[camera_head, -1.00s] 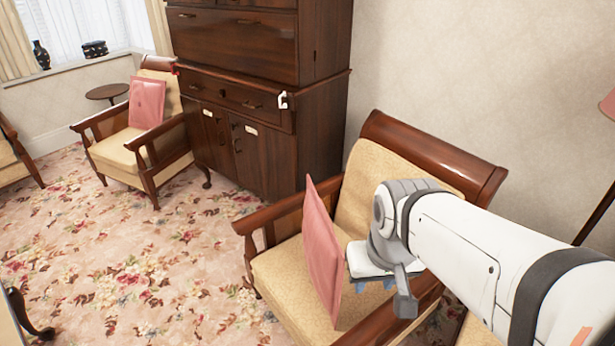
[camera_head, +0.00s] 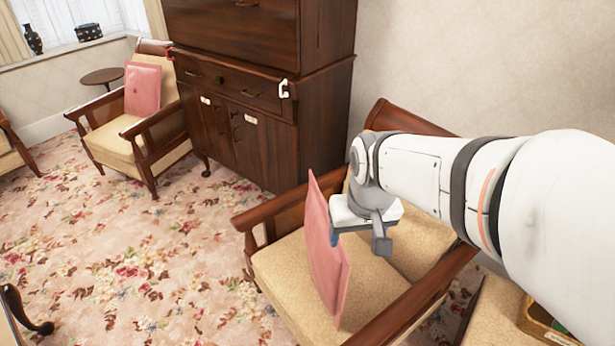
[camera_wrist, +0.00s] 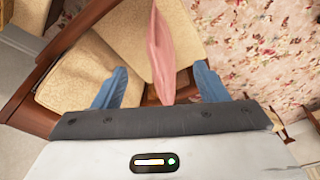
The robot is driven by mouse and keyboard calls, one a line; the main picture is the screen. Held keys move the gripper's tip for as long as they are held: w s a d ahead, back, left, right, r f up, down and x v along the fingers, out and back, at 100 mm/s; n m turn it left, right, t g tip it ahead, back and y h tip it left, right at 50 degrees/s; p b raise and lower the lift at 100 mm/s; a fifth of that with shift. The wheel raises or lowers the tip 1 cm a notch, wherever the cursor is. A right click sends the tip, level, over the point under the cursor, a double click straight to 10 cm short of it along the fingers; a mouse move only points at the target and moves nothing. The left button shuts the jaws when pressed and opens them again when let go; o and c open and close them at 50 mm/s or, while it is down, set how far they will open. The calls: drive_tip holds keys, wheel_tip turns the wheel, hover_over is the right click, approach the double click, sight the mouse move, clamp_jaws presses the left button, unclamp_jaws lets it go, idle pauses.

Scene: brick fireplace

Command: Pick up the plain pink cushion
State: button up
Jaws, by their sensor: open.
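A plain pink cushion (camera_head: 322,250) stands on edge on the seat of the near armchair (camera_head: 385,318). In the wrist view the pink cushion (camera_wrist: 163,50) shows edge-on, between the two blue fingers of my gripper (camera_wrist: 160,88). The fingers are spread wide, one on each side of it, with gaps on both sides. In the head view my gripper (camera_head: 345,232) is just right of the cushion's upper part; the arm hides part of the chair back. Another pink cushion (camera_head: 143,89) leans in a far armchair at the left.
A dark wooden cabinet (camera_head: 250,130) stands behind the near chair against the wall. The chair's wooden armrests (camera_head: 420,300) flank the seat. A box (camera_head: 545,322) sits at the lower right. Flowered carpet (camera_head: 120,250) is open at the left.

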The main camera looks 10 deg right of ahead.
drive_tip(key=o, duration=0.7)
drive_tip(key=w+f+p, duration=0.1)
drive_tip(key=w+f, duration=0.1)
drive_tip(key=w, duration=0.5)
drive_tip(key=w+f+p, duration=0.1)
drive_tip(key=w+f, duration=0.1)
drive_tip(key=w, duration=0.5)
drive_tip(key=shift+w+f, duration=0.3)
drive_tip(key=shift+f, duration=0.1)
drive_tip(key=n+p, duration=0.1)
drive_tip(key=p, duration=0.1)
hover_over(326, 216)
drive_tip(key=shift+g, duration=0.3)
drive_tip(key=f, duration=1.2)
drive_tip(key=shift+s+d, duration=0.3)
drive_tip(key=shift+w+f, duration=0.15)
drive_tip(key=shift+f, duration=0.45)
drive_tip(key=shift+w+f, duration=0.15)
drive_tip(key=shift+f, duration=0.45)
drive_tip(key=shift+w+a+f+p, duration=0.1)
drive_tip(key=shift+w+f+p, duration=0.2)
drive_tip(key=shift+f, duration=0.6)
drive_tip(key=shift+w+d+f+p, duration=0.1)
drive_tip(key=shift+w+f+p, duration=0.2)
drive_tip(key=shift+f, duration=0.55)
drive_tip(key=shift+w+a+f+p, duration=0.1)
drive_tip(key=shift+w+f+p, duration=0.2)
drive_tip(key=shift+f, duration=0.6)
